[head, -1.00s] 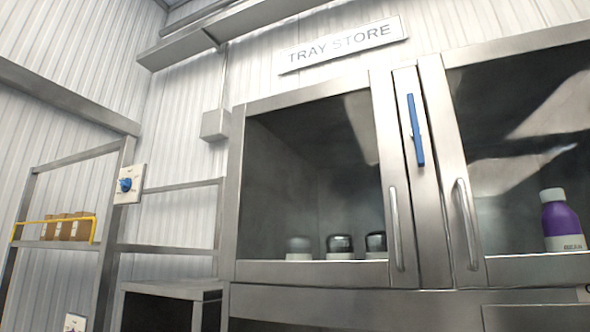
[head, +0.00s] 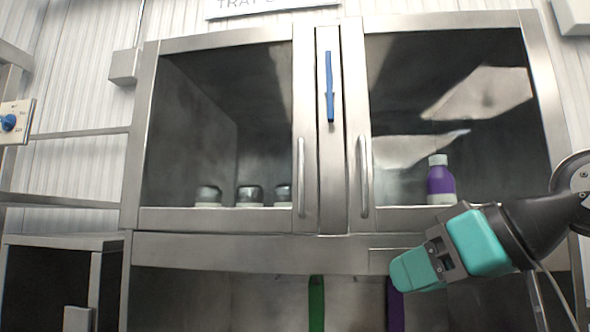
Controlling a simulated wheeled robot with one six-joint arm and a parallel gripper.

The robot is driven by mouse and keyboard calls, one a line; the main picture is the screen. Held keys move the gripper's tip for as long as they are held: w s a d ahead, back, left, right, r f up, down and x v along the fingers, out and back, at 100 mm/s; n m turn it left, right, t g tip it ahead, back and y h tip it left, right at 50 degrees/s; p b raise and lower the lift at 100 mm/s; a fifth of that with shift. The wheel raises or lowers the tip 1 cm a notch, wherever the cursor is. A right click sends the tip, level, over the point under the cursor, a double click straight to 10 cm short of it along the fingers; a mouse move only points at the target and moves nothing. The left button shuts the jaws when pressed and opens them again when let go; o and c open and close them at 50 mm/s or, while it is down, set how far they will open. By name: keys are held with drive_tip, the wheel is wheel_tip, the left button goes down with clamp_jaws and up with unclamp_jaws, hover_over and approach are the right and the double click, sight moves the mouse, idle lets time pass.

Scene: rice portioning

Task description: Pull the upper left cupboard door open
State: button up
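The upper left cupboard door (head: 222,219) is a steel frame around a dark glass pane, and it is shut. Its vertical bar handle (head: 300,177) is on the door's right side. Several jars with dark tops (head: 249,195) show through the glass. The upper right door (head: 545,90) is also shut, with its own bar handle (head: 363,177) on its left side. My arm comes in from the right edge, with teal parts, below the right door and well right of the left door's handle. My gripper's fingers cannot be made out.
A blue bar (head: 329,86) is on the steel post between the doors. A purple bottle (head: 440,182) stands behind the right pane. Green (head: 316,303) and purple (head: 395,305) strips hang below the cupboard. A blue knob (head: 9,122) is on a panel at far left.

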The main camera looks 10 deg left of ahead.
sight(303, 165)
wheel_tip(303, 165, up, 15)
drive_tip(key=w+n+t+y, duration=0.2)
drive_tip(key=n+y, duration=0.1)
drive_tip(key=y, duration=0.1)
drive_tip(key=p+x, duration=0.2)
drive_tip(key=x, duration=0.3)
drive_tip(key=p+x, duration=0.3)
drive_tip(key=x, duration=0.3)
drive_tip(key=p+x, duration=0.2)
drive_tip(key=x, duration=0.3)
drive_tip(key=shift+a+r, duration=0.35)
drive_tip(key=shift+a, duration=0.1)
drive_tip(key=shift+w+a+f, duration=0.1)
drive_tip(key=shift+w+a, duration=0.05)
drive_tip(key=shift+a, duration=0.1)
drive_tip(key=shift+c, duration=0.4)
clamp_jaws()
